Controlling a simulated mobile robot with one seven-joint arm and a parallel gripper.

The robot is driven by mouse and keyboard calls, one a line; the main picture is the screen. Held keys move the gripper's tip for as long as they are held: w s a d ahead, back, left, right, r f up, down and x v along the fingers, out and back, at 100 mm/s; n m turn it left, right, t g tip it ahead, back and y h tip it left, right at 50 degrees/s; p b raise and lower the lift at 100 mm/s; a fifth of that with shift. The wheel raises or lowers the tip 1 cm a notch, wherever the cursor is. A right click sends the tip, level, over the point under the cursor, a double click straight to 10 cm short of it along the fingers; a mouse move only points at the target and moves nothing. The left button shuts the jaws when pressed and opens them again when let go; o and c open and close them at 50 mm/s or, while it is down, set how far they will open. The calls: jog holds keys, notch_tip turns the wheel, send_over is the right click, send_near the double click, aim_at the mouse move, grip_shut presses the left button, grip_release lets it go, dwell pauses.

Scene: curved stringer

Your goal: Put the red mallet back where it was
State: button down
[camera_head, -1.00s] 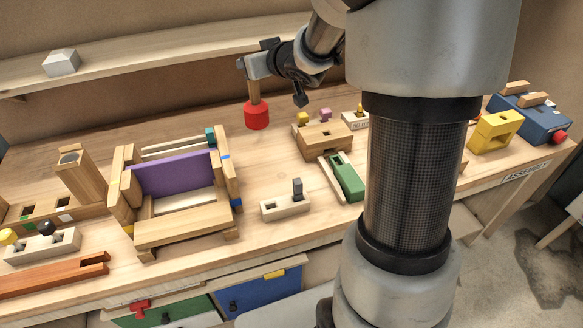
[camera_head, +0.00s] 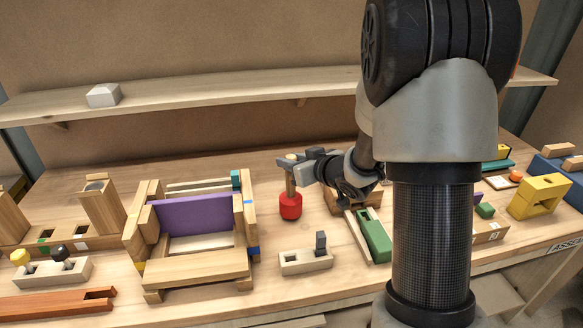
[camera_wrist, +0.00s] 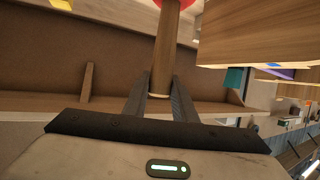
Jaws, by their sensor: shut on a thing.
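The red mallet (camera_head: 290,206) has a cylindrical red head and a light wooden handle. It hangs head-down and nearly upright, right of the purple-panelled wooden frame (camera_head: 195,215). My gripper (camera_head: 292,168) is shut on the upper handle. I cannot tell whether the head touches the workbench (camera_head: 215,316) or is just above it. In the wrist view the handle (camera_wrist: 165,50) runs between my two fingers (camera_wrist: 159,97), and a bit of the red head shows at the top edge. The mallet's former place is not marked in these views.
A small block with a dark peg (camera_head: 306,262) stands in front of the mallet. A green piece in a wooden holder (camera_head: 375,236) is to the right. A tall wooden block with a round hole (camera_head: 100,206) stands at left. A shelf (camera_head: 230,92) runs along the back wall.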

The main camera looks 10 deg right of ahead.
jog(key=shift+f, duration=0.5)
jog(key=shift+f, duration=0.2)
jog(key=c, duration=1.5)
grip_release()
jog(key=shift+o, duration=0.2)
